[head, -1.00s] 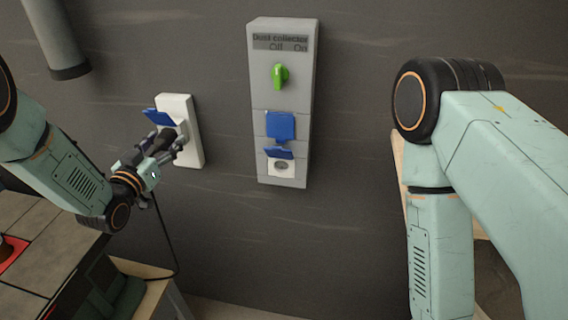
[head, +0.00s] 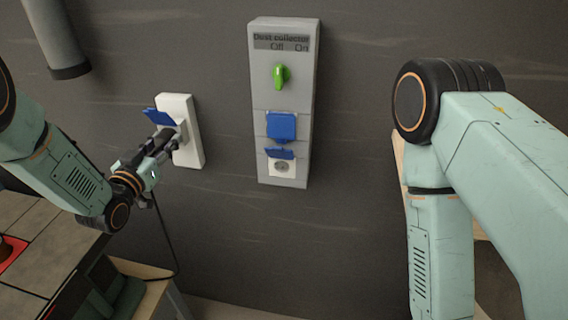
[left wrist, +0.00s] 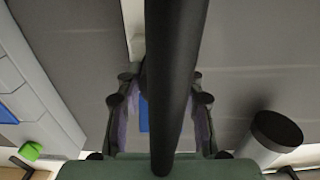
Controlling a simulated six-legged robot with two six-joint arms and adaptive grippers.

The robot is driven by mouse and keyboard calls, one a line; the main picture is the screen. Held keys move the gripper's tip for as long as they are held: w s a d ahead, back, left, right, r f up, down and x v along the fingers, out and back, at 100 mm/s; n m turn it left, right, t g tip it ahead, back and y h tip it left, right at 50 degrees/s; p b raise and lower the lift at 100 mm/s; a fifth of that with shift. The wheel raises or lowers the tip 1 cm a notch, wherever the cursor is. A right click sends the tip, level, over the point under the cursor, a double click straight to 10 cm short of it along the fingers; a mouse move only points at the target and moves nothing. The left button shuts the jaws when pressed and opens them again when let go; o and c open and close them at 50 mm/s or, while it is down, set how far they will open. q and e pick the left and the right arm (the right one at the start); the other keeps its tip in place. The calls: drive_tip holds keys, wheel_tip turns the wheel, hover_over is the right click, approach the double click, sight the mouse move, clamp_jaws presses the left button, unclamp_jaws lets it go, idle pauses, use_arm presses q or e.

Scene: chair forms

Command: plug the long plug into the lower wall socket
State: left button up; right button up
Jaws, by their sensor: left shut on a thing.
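A white wall socket plate (head: 188,145) with a raised blue lid (head: 158,117) is on the dark wall at left. My left gripper (head: 163,144) is in front of it, its fingers shut around the black long plug (left wrist: 172,80). The plug points at the plate below the lid; whether its tip is inside the socket is hidden. The plate (left wrist: 133,20) and lid (left wrist: 143,114) show partly behind the plug in the left wrist view. A black cable (head: 168,232) hangs below the gripper. My right arm shows at right, its gripper out of frame.
A grey dust collector box (head: 262,95) on the wall has a green knob (head: 281,76), a closed blue cover (head: 282,126) and an uncovered socket (head: 282,167) below it. A grey pipe (head: 56,40) is at upper left. A wooden stand (head: 150,290) is below.

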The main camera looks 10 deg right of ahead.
sight(156, 151)
use_arm(q)
clamp_jaws()
drive_tip(key=shift+s+a, duration=0.1)
drive_tip(key=shift+s, duration=0.05)
drive_tip(key=shift+s+f+p, duration=0.1)
drive_tip(key=shift+s+p, duration=0.2)
drive_tip(key=shift+v, duration=0.9)
drive_tip(key=shift+a+p, duration=0.1)
drive_tip(key=shift+p, duration=0.25)
drive_tip(key=shift+s, duration=0.1)
drive_tip(key=shift+s, duration=0.1)
drive_tip(key=shift+s+a+p, duration=0.3)
drive_tip(key=shift+s, duration=0.6)
